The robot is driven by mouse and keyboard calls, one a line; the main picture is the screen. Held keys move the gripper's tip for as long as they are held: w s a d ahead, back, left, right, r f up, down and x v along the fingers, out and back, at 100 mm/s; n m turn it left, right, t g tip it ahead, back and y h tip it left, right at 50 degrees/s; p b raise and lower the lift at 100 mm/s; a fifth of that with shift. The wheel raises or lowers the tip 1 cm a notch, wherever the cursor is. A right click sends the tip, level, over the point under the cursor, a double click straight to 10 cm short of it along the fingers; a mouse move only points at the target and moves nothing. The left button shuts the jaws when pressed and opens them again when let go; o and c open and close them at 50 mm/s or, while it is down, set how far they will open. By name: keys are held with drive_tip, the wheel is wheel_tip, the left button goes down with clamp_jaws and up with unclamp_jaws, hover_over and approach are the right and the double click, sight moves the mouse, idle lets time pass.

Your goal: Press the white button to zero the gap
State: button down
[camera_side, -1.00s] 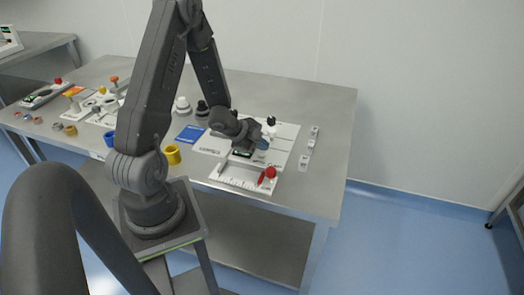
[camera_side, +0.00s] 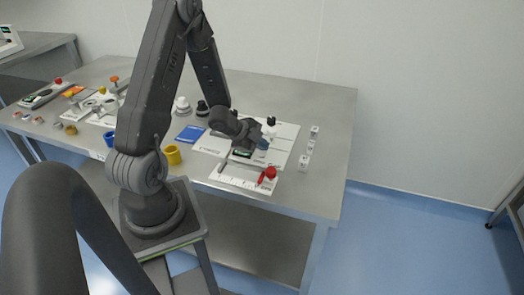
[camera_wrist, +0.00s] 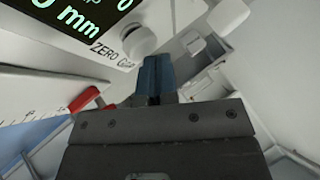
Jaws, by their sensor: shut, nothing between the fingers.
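The white button (camera_wrist: 139,40) is a round knob beside the "ZERO GAP" label in the wrist view. The display (camera_wrist: 75,18) next to it shows green digits and "mm"; it also shows small in the side view (camera_side: 241,153). My gripper (camera_wrist: 158,62) has blue fingertips shut together, with nothing between them. In the wrist view the tips appear just below and right of the button; I cannot tell whether they touch it. In the side view my gripper (camera_side: 262,144) is low over the white panel (camera_side: 284,143), and the button is hidden there.
A red-handled part (camera_side: 268,175) and a ruled scale (camera_side: 240,179) lie at the panel's front. Black and white knobs stand behind my gripper. Small white blocks (camera_side: 308,147) line the right.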

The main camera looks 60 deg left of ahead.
sight(262, 152)
drive_tip(key=shift+r, duration=0.7)
drive_tip(key=shift+r, duration=2.5)
drive_tip(key=d+r+n+y, duration=0.3)
drive_tip(key=r, duration=0.4)
drive_tip(key=d+r+n+y, duration=0.3)
drive_tip(key=r, duration=0.4)
drive_tip(key=s+d+r+n+g+h, duration=0.1)
drive_tip(key=s+d+r+n+h, duration=0.1)
drive_tip(key=s+d, duration=0.5)
drive_tip(key=s+d+r+n+g+h, duration=0.2)
drive_tip(key=s+d+r, duration=0.1)
drive_tip(key=s+d, duration=0.4)
drive_tip(key=shift+d+r+n+h, duration=0.3)
drive_tip(key=shift+d+r+n, duration=0.1)
drive_tip(key=shift+d, duration=0.6)
